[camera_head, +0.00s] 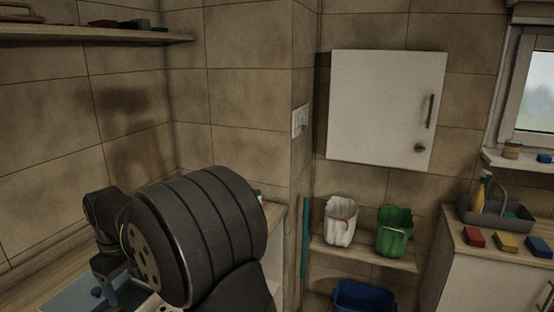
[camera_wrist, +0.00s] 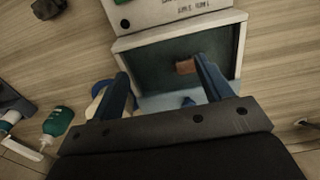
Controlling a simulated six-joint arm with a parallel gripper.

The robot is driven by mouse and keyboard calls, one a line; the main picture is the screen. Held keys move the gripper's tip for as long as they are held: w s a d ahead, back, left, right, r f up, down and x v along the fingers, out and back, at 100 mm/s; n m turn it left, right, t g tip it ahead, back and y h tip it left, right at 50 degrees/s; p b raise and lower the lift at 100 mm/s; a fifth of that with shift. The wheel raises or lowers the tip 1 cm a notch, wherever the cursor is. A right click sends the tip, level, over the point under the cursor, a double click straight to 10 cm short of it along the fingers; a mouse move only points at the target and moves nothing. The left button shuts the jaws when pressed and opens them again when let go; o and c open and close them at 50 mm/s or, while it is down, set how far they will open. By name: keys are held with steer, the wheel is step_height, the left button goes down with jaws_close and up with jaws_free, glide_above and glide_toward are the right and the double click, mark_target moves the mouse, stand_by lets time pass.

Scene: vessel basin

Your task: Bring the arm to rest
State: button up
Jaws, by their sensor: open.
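My gripper (camera_wrist: 161,67) shows in the wrist view with its two blue fingers spread apart. It is open, with nothing held between the fingers. It is above a pale-rimmed box with a dark inside (camera_wrist: 150,62). A small brown block (camera_wrist: 186,67) shows beside the right fingertip, and I cannot tell whether they touch. In the head view my dark arm is bent over the left counter (camera_head: 40,268), and its big round link hides much of the worktop. The fingers cannot be made out there.
A wall shelf (camera_head: 90,38) hangs upper left. A white cabinet (camera_head: 385,105) is shut. White (camera_head: 341,222) and green (camera_head: 394,232) bag-lined bins, a blue bin (camera_head: 360,297) and a grey caddy (camera_head: 490,215) are at right.

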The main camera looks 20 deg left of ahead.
steer(key=w+d+r, duration=0.4)
steer(key=d, duration=0.1)
steer(key=w+d+f+m, duration=0.1)
steer(key=w+d+f, duration=0.15)
steer(key=w, duration=0.45)
steer(key=w+d+f+m, duration=0.1)
steer(key=w+d, duration=0.3)
steer(key=w, duration=0.4)
steer(key=s+a+f, duration=0.1)
steer(key=a+f, duration=0.1)
steer(key=a, duration=0.1)
steer(key=s+a+f, duration=0.2)
steer(key=a, duration=0.1)
steer(key=s+a+f, duration=0.1)
steer(key=a+f, duration=0.1)
steer(key=a, duration=0.2)
steer(key=shift+s+f, duration=0.2)
steer(key=shift+s, duration=0.2)
steer(key=f, duration=0.1)
steer(key=a+f, duration=0.1)
steer(key=shift+s+a+f, duration=0.1)
steer(key=shift+s+f, duration=0.15)
steer(key=shift+f, duration=0.45)
